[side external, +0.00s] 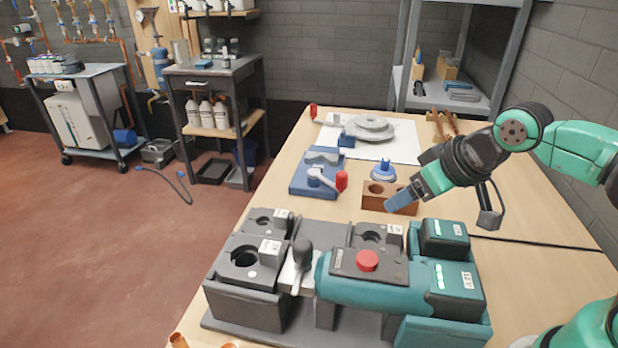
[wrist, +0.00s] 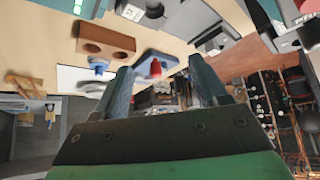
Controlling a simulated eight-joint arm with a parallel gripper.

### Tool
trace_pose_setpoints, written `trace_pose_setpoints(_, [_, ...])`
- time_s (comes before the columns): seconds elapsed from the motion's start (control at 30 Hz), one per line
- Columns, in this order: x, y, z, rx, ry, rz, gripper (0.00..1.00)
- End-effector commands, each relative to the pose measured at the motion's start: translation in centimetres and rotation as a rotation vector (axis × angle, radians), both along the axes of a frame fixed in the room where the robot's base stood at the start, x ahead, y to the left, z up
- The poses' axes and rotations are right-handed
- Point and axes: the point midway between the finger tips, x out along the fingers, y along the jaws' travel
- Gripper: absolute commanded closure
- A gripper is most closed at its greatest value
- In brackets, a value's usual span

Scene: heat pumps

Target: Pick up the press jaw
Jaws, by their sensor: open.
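Several dark grey press jaws with round openings and white labels sit in the near rack: a large one at the left (side external: 245,256), a smaller one behind it (side external: 268,221), and another behind the press tool (side external: 376,236). I cannot tell which one the task means. The teal press tool (side external: 345,283) with a red button lies across the rack's right part. My gripper (side external: 402,201) is above the table near the wooden block, apart from the jaws. In the wrist view, my gripper (wrist: 160,70) has its two fingers spread with nothing held between them. Jaws show at the top edge (wrist: 152,8).
A wooden block with holes (side external: 374,196), a blue fixture with a red-handled lever (side external: 316,176) and a blue-and-white piece (side external: 383,171) stand mid-table. Two teal batteries (side external: 445,238) stand at the rack's right. Grey discs (side external: 369,128) lie on white paper behind.

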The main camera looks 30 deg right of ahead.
Motion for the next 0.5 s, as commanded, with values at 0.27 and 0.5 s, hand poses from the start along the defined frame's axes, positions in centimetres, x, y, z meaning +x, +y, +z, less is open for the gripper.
trace_pose_setpoints(0.27, [2.9, 8.9, 2.3, -0.04, 0.116, 0.404, 0.34])
trace_pose_setpoints(0.5, [3.4, 16.4, 2.5, -0.08, 0.197, 0.711, 0.34])
